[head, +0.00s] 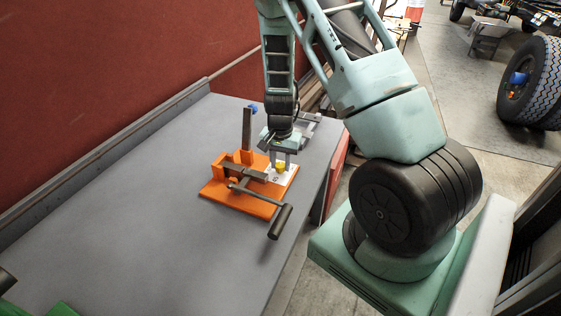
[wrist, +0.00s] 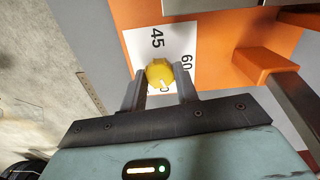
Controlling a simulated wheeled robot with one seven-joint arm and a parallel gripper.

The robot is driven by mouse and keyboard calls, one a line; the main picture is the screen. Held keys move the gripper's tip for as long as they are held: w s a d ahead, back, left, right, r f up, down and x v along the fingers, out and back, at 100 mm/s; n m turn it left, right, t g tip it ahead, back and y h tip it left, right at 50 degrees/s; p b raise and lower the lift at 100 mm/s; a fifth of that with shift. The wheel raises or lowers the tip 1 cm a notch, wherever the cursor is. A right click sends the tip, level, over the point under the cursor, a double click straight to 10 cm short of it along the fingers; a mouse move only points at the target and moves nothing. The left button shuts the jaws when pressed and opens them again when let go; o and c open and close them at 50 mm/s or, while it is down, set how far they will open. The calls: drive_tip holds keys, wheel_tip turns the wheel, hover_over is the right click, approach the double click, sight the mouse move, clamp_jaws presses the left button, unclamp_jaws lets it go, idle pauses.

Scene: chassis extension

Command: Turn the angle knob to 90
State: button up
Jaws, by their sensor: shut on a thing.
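The angle knob (head: 281,168) is small and yellow and sits on a white label plate (head: 271,177) at the right part of the orange fixture (head: 233,204). In the wrist view the knob (wrist: 158,71) has a pale pointer mark on its lower side. The label plate (wrist: 180,42) shows "45" above the knob and "60" to its right; other figures are hidden or cut off by the knob and fingers. My gripper (head: 281,162) points down from above; in the wrist view its fingers (wrist: 160,88) are shut on the knob from both sides.
The fixture stands on a grey table (head: 160,200) near its right edge. A crank with a black handle (head: 280,221) sticks out in front, and an upright bar (head: 247,130) stands behind. The table's left part is mostly clear. A green thing (head: 60,309) lies at the front left.

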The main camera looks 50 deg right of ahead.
sight(280, 164)
drive_tip(key=shift+r+m, duration=0.1)
drive_tip(key=shift+m, duration=0.7)
drive_tip(key=o, duration=1)
wheel_tip(280, 164, up, 17)
drive_tip(key=shift+r, duration=0.15)
